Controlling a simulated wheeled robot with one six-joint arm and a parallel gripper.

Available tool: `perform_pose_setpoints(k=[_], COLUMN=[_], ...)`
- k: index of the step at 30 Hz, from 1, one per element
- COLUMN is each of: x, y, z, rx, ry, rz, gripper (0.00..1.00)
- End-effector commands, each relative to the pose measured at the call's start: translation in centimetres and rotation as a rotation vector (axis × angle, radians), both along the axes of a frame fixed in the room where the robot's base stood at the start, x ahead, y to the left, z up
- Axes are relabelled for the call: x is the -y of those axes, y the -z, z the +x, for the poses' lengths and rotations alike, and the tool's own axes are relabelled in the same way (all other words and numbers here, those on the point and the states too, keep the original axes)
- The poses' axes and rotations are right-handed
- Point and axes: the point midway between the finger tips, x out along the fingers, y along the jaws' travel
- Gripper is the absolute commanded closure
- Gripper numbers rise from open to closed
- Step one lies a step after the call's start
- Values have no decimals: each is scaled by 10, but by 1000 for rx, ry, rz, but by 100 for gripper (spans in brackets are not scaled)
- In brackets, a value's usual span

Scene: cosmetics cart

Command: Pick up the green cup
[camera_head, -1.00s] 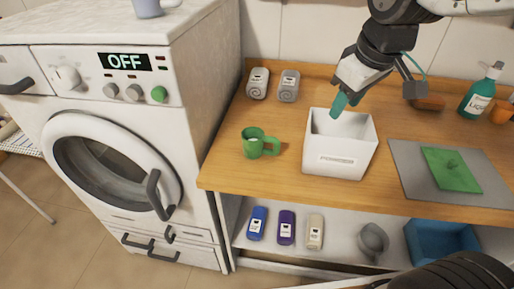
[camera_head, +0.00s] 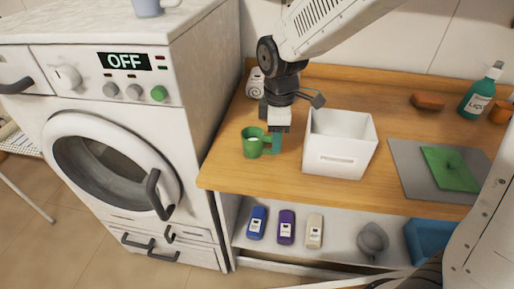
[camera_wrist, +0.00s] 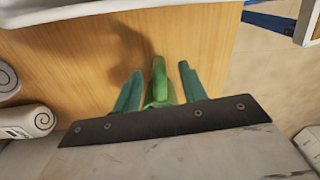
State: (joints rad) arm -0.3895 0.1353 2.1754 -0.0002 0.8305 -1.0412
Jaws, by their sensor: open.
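The green cup (camera_head: 252,143) stands upright on the wooden counter, with its handle on the right side. My gripper (camera_head: 277,141) is lowered at the handle, pointing down, with its teal fingers open. In the wrist view, the green handle (camera_wrist: 159,78) shows between the two spread fingers, with a gap on each side. The cup's body is mostly hidden there behind the gripper's dark plate.
A white box (camera_head: 340,165) stands close to the right of my gripper. Rolled towels (camera_wrist: 27,121) lie behind it, and one is mostly hidden in the head view. The washing machine (camera_head: 110,130) is at left. A grey mat (camera_head: 405,168) with a green cloth lies at right.

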Motion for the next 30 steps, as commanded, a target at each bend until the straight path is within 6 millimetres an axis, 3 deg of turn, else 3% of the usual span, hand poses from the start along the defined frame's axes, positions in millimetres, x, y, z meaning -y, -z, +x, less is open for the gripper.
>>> perform_pose_setpoints(k=[6,15,20,30], x=[2,2,2,2], y=[31,35,35,34], z=[0,1,1,1], rx=[-3,0,0,0], ry=[1,2,2,2], rz=[-2,0,0,0], gripper=[58,58,100,100])
